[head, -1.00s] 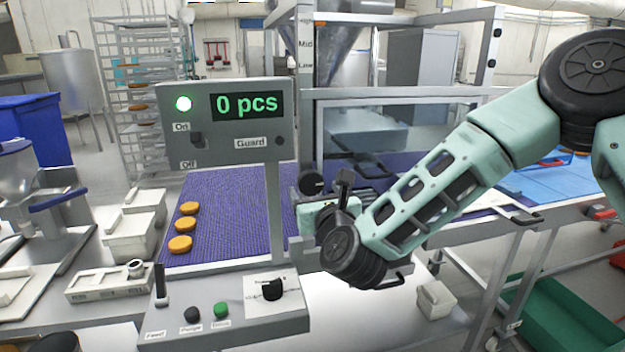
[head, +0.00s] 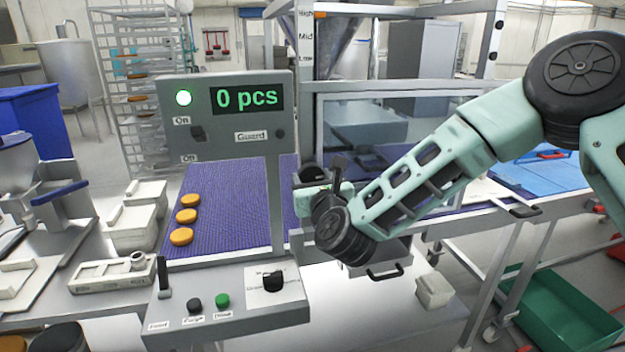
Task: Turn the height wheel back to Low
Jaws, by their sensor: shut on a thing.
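The height wheel (head: 313,172) is a dark round knob on the machine frame beside the purple belt, partly hidden by my wrist. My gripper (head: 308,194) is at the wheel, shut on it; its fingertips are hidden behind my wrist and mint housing. The height scale on the upright post reads High, Mid (head: 305,37) and Low (head: 308,58) from top to bottom. An orange mark (head: 319,15) shows on the post near High.
A grey control panel (head: 225,150) reads "0 pcs" with a green lamp lit. Several orange rounds (head: 182,236) lie on the purple belt (head: 235,205). A front console (head: 230,305) has a lever, buttons and a knob. A clear guard (head: 375,125) stands behind my arm.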

